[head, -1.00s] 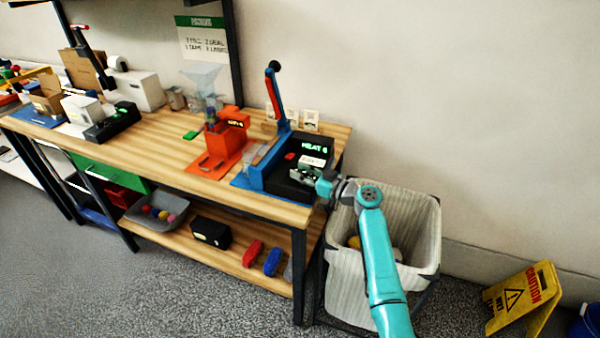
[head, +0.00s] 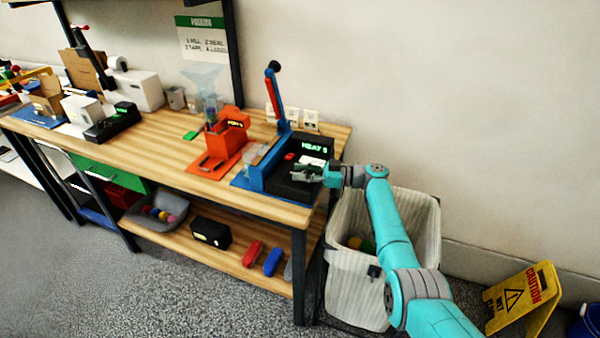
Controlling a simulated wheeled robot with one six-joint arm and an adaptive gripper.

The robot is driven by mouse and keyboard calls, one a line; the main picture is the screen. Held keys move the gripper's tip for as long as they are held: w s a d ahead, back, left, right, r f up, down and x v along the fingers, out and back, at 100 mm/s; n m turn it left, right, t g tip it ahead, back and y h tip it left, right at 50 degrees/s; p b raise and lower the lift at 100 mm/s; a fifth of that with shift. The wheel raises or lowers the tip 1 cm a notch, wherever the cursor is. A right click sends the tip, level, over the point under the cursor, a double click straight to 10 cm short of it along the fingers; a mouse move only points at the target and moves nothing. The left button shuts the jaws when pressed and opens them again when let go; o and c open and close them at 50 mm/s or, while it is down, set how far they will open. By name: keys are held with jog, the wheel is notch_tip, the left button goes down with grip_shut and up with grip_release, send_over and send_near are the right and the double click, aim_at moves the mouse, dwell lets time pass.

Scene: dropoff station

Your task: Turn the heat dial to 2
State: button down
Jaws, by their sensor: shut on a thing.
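The heat sealer (head: 262,172) is a blue and black machine with a raised blue and red lever arm, at the right end of the wooden bench. Its green display (head: 315,146) appears to read HEAT 5. My gripper (head: 306,173) reaches in from the right, low over the black body below the display. It is shut at the place of the heat dial. The dial itself is hidden by the fingers, and its pointer cannot be seen.
An orange machine (head: 222,140) stands left of the sealer. White switch plates (head: 311,119) are behind it. A lined bin (head: 347,284) stands under my arm, right of the bench. A yellow caution sign (head: 521,297) stands farther right.

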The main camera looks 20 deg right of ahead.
jog(key=shift+s+a+f+n+g, duration=0.15)
jog(key=shift+n+g, duration=0.15)
jog(key=shift+g, duration=0.2)
jog(key=c, duration=0.8)
grip_release()
jog(key=shift+d, duration=0.55)
jog(key=v, duration=1.1)
jog(key=shift+s+a, duration=0.1)
jog(key=shift+o, duration=0.2)
